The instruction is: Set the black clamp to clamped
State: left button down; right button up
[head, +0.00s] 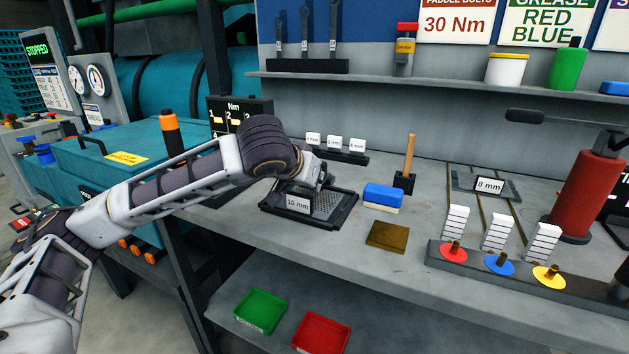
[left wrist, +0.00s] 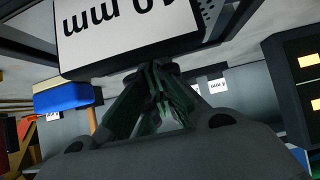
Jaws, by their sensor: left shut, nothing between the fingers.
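I cannot pick out the black clamp for certain in either view. My left gripper (head: 318,184) is shut and empty, over the back of a black-framed mesh tray (head: 345,222) with a white "10 mm" label (head: 298,204). In the left wrist view the shut fingertips (left wrist: 158,76) are close to the lower edge of the 10 mm label (left wrist: 125,35); I cannot tell whether they touch. My arm and hand hide part of the tray's back left side. My right gripper is not in view.
A blue-and-white block (head: 383,197), a brown plate (head: 388,236) and a wooden-handled tool (head: 409,160) are right of the tray. An "8 mm" screen (head: 512,187) lies on rails. A red cylinder (head: 588,195) stands at right. Green (head: 260,311) and red (head: 320,333) bins are below.

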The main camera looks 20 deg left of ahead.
pick_arm(q)
jog(key=v, duration=1.1)
jog(key=shift+s+r, duration=0.2)
jog(key=shift+s, duration=0.05)
dwell(0.3)
pick_arm(e)
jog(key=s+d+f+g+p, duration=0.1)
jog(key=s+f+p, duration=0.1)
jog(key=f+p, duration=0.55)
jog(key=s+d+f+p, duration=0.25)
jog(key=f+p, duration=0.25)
jog(key=p, duration=0.5)
pick_arm(q)
notch_tip(320, 180, up, 34)
jog(key=p, duration=1.6)
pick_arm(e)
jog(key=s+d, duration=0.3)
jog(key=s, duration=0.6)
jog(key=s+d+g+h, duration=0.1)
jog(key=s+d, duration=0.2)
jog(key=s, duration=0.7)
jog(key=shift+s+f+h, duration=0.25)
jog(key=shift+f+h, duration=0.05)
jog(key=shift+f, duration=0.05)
